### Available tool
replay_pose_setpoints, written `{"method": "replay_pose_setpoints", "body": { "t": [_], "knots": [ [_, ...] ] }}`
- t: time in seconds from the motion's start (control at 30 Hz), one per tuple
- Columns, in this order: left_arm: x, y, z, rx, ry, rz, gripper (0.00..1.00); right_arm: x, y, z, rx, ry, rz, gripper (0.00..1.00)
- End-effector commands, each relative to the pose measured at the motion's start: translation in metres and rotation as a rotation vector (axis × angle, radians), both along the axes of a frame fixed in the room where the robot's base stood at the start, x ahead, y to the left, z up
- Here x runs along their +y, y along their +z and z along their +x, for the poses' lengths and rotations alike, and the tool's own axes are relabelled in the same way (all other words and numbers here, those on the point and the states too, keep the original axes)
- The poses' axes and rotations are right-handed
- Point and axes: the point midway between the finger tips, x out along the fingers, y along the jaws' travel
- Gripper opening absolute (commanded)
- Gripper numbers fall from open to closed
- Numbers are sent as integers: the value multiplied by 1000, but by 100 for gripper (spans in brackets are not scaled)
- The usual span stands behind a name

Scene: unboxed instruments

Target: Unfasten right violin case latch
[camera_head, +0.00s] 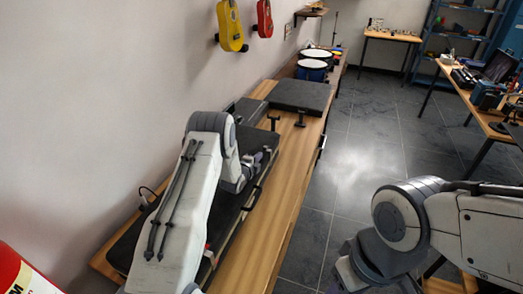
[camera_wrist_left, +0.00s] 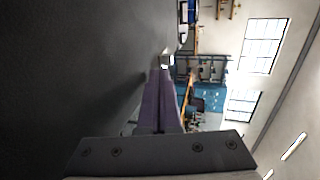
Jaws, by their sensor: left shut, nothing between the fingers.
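The long black violin case (camera_head: 128,246) lies closed on the wooden bench along the wall. A black handle (camera_head: 252,198) shows on its right side. My left gripper (camera_head: 266,153) is over the far part of the case, near its right edge. In the left wrist view its purple fingers (camera_wrist_left: 162,72) are together with nothing between them, beside the dark case surface (camera_wrist_left: 70,70). A small bright metal piece (camera_wrist_left: 168,60) shows at the fingertips; I cannot tell whether it is the latch or whether they touch. My left arm hides much of the case. My right gripper is out of view.
A flat black case (camera_head: 300,95) and drums (camera_head: 312,68) stand farther along the bench (camera_head: 285,190). A yellow instrument (camera_head: 230,25) and a red one (camera_head: 264,18) hang on the wall. Open tiled floor (camera_head: 350,150) lies right of the bench. My right arm is at the lower right.

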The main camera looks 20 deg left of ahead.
Motion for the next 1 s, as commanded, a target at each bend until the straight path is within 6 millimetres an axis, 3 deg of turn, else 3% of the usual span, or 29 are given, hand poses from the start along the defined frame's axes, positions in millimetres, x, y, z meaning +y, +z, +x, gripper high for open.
{"method": "replay_pose_setpoints", "body": {
  "t": [0.3,0.8,1.0],
  "knots": [
    [-1,1,34,1,0,0,0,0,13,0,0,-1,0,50],
    [-1,0,39,1,0,0,0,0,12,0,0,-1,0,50],
    [0,-4,45,-2,2,1,0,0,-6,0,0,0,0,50]
  ]
}}
